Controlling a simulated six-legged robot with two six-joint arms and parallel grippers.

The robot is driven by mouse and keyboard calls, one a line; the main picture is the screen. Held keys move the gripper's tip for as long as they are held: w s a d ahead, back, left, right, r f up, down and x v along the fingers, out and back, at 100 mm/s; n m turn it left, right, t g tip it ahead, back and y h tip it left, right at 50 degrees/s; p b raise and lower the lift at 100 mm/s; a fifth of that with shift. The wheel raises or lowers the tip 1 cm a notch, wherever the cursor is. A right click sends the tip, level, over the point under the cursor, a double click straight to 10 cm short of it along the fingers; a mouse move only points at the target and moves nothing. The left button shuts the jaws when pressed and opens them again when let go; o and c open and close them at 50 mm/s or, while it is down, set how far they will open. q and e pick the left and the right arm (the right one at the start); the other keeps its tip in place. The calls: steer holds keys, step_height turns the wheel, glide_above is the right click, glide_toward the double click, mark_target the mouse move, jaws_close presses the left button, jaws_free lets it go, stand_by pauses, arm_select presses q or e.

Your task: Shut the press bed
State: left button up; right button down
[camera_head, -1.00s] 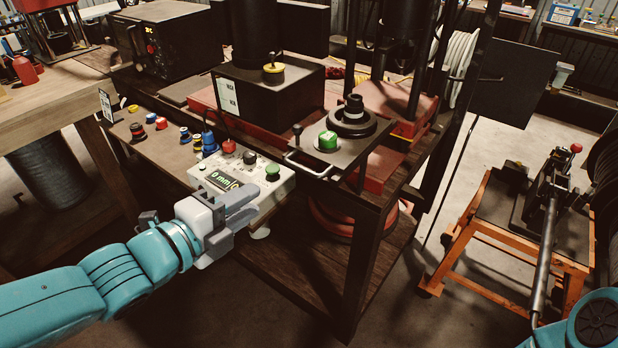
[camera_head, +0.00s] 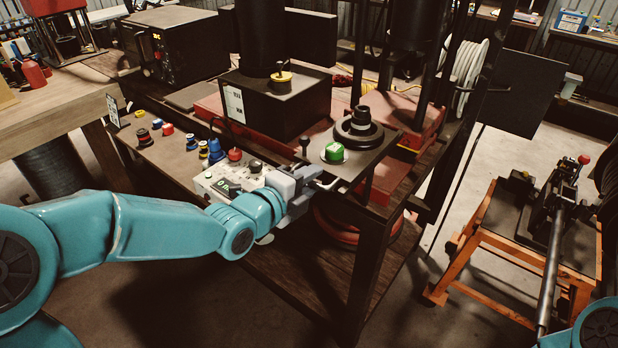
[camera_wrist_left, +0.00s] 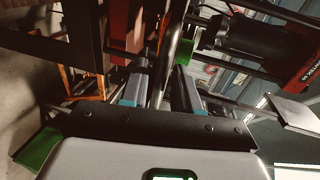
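The press bed (camera_head: 372,150) is a dark plate carrying a black ring-shaped die and a green button. It juts out at the front of the bench. Its bar handle (camera_head: 328,185) is at the plate's front left edge. My left gripper (camera_head: 312,180) is at this handle, partly hiding it. In the left wrist view, the two fingers (camera_wrist_left: 160,88) are apart, with the metal handle bar (camera_wrist_left: 171,58) running between them; I cannot make out firm contact. My right gripper is out of view.
A control box (camera_head: 217,183) with a display and knobs lies behind my left wrist. A dark press block (camera_head: 278,105) stands behind the bed. An orange-framed stand (camera_head: 470,255) is at the right. Open floor lies between it and the bench.

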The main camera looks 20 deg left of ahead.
arm_select(q)
steer(key=shift+w+f, duration=0.1)
jaws_close()
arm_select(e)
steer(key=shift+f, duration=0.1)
